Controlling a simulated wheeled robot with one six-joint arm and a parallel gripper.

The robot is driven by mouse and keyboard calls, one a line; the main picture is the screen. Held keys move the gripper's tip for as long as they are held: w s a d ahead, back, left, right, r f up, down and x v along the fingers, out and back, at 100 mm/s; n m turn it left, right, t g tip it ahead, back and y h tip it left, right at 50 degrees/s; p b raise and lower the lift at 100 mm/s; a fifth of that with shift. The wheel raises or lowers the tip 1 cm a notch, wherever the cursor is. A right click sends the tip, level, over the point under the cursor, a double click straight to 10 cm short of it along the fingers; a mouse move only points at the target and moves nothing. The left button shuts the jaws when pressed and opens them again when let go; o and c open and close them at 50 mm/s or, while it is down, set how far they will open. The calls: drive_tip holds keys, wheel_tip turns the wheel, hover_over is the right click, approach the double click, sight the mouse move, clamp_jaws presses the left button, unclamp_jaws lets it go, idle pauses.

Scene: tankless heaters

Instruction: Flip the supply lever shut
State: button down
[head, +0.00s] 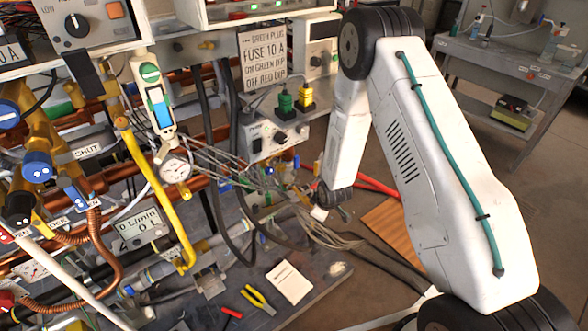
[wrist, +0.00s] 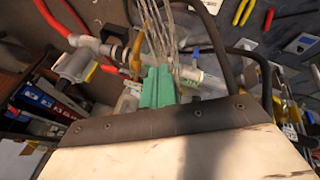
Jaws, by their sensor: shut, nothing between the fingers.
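A long yellow lever (head: 155,195) hangs at a slant in front of the pipework, left of centre in the head view. A SHUT label (head: 88,148) sits to its left, on the pipes. No readable tag names the supply lever, so I cannot confirm that this is it. My gripper (wrist: 158,88) shows in the wrist view as green fingers, shut and empty, in front of grey wires and pipes. In the head view my arm reaches down right of the lever, well apart from it. The fingertips are hard to make out there.
A round gauge (head: 175,167) and a flow display (head: 140,228) reading 0 stand close to the lever. Loose grey wires (head: 325,232) and dark hoses lie between my arm and the pipework. Yellow-handled pliers (head: 258,298) and a paper sheet (head: 289,282) lie on the bench.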

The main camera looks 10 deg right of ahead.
wheel_tip(320, 180, down, 5)
drive_tip(key=w+n+t, duration=0.2)
drive_tip(key=n+t+y, duration=0.2)
drive_tip(key=n+t, duration=0.6)
drive_tip(key=t, duration=0.3)
approach(294, 168)
drive_tip(key=s+r, duration=0.3)
drive_tip(key=r, duration=0.1)
drive_tip(key=shift+s+a+f, duration=0.2)
drive_tip(key=shift+a+f, duration=0.05)
drive_tip(key=shift+a, duration=0.1)
drive_tip(key=shift+w, duration=0.1)
drive_tip(key=w, duration=0.3)
drive_tip(key=w+a, duration=0.1)
drive_tip(key=w, duration=0.5)
drive_tip(key=shift+w+a, duration=0.25)
drive_tip(key=shift+w, duration=0.1)
drive_tip(key=shift+a, duration=0.1)
drive_tip(key=shift+g, duration=0.3)
